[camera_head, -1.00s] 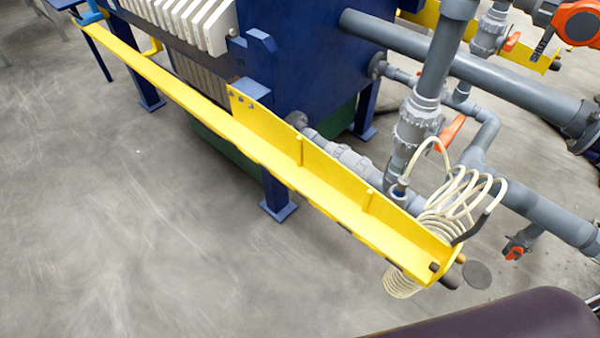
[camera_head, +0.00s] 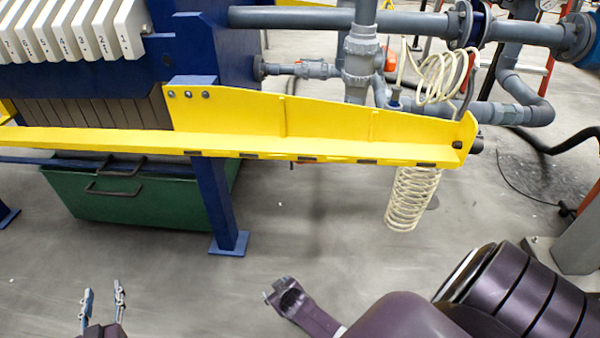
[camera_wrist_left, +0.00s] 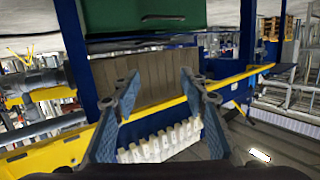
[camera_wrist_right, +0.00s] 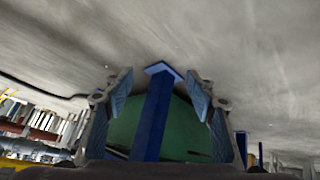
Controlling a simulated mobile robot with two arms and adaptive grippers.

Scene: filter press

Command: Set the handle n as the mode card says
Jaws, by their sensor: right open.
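I cannot make out a handle marked n or a mode card in any view. A small orange handle-like piece (camera_head: 386,53) shows among the grey pipes in the head view, partly hidden behind a pipe. My left gripper (camera_head: 103,292) is at the lower left of the head view, open and empty. Its fingers stand apart in the left wrist view (camera_wrist_left: 158,82), facing the press. My right gripper (camera_head: 283,296) is at the bottom middle of the head view. In the right wrist view (camera_wrist_right: 160,82) its fingers are apart, with a blue press leg beyond them. Neither gripper touches anything.
A yellow rail (camera_head: 330,135) runs across in front of the blue filter press. White numbered plates (camera_head: 75,35) stand at upper left, above a green bin (camera_head: 140,200). A coiled cream hose (camera_head: 412,205) hangs at the rail's right end. The floor (camera_head: 300,240) before the rail is clear.

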